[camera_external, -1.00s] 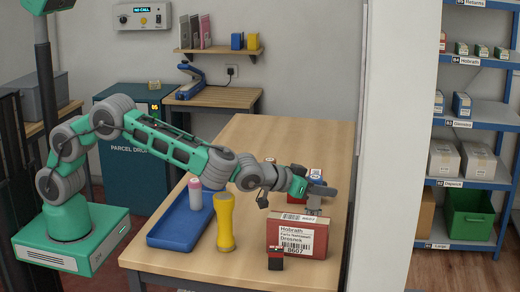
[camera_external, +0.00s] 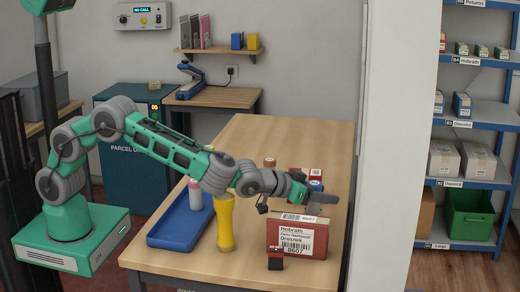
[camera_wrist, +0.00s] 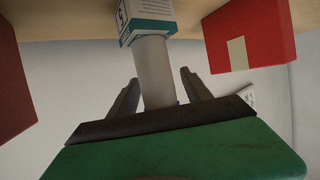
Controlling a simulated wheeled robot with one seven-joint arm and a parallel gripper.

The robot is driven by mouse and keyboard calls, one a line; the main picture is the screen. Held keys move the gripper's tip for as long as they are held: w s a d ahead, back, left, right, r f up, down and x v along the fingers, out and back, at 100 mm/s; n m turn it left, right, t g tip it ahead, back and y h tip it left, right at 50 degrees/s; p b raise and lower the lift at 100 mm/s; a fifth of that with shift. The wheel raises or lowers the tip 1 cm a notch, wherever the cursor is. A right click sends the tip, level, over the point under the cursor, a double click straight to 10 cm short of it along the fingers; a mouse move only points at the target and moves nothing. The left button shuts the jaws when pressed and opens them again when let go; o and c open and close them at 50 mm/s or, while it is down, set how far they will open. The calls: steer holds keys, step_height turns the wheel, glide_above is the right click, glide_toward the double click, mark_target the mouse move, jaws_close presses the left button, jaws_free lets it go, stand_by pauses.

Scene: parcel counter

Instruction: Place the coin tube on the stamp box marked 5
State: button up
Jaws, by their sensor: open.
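The coin tube, a plain pale grey cylinder (camera_wrist: 154,70), stands between the two fingers of my gripper (camera_wrist: 160,76) in the wrist view. The fingers are open, with a gap on each side of the tube. The tube's far end meets the stamp box marked 5 (camera_wrist: 146,20), a white and teal box at the top of that view; the two look in contact. In the external view my gripper (camera_external: 316,196) is above the right part of the counter, behind the red parcel. The tube and the marked box cannot be made out clearly there.
Red boxes flank the tube in the wrist view, at left (camera_wrist: 12,90) and right (camera_wrist: 262,30). The counter's back is clear.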

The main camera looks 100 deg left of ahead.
steer(key=b+v, duration=0.1)
steer(key=v, duration=0.6)
steer(key=shift+s+b, duration=0.25)
steer(key=shift+b, duration=0.1)
steer(key=shift+d+r, duration=0.15)
